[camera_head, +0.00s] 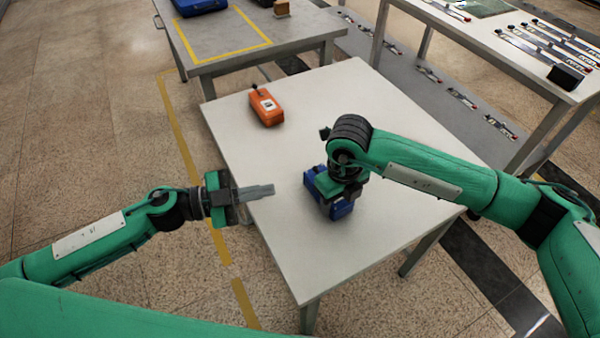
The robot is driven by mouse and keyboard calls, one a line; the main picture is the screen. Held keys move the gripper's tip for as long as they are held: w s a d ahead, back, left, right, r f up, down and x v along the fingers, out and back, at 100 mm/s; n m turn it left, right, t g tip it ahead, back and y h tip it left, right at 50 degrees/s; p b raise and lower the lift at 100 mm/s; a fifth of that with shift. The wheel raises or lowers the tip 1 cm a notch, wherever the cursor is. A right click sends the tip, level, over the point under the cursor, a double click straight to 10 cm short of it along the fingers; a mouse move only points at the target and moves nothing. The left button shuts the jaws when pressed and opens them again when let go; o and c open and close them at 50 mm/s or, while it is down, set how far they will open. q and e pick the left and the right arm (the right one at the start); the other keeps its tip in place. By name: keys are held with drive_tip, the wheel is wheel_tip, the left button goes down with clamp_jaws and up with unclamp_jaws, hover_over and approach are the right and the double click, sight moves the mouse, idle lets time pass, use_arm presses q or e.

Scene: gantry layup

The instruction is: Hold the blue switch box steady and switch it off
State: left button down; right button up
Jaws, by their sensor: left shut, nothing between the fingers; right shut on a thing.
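The blue switch box (341,210) stands on the white table (290,248), right of the table's middle. My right gripper (328,196) comes down over it from above and is shut on it. The gripper and wrist hide much of the box's top, and I cannot make out its switch. My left gripper (270,190) is shut and empty. It points right over the table's left edge, a short way left of the blue box and apart from it.
An orange switch box (266,108) with a dark lever on top stands at the table's back left. A grey table (225,45) with a yellow outline is behind, and another table (480,30) with tools is at the back right. The table's front part is clear.

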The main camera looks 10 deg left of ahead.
use_arm(q)
drive_tip(key=m, duration=0.3)
drive_tip(key=shift+s+a+r+m+y, duration=0.1)
drive_tip(key=shift+s+m+y, duration=0.15)
drive_tip(key=shift+m+y, duration=0.05)
drive_tip(key=a+m+y, duration=0.1)
drive_tip(key=m, duration=0.7)
drive_tip(key=a+m+y, duration=0.1)
drive_tip(key=m+y, duration=0.1)
drive_tip(key=m, duration=0.6)
drive_tip(key=a+r+m+y, duration=0.1)
drive_tip(key=a+m, duration=0.1)
drive_tip(key=m, duration=0.7)
drive_tip(key=shift+w+y, duration=0.3)
drive_tip(key=shift+w, duration=0.05)
drive_tip(key=shift+f, duration=0.1)
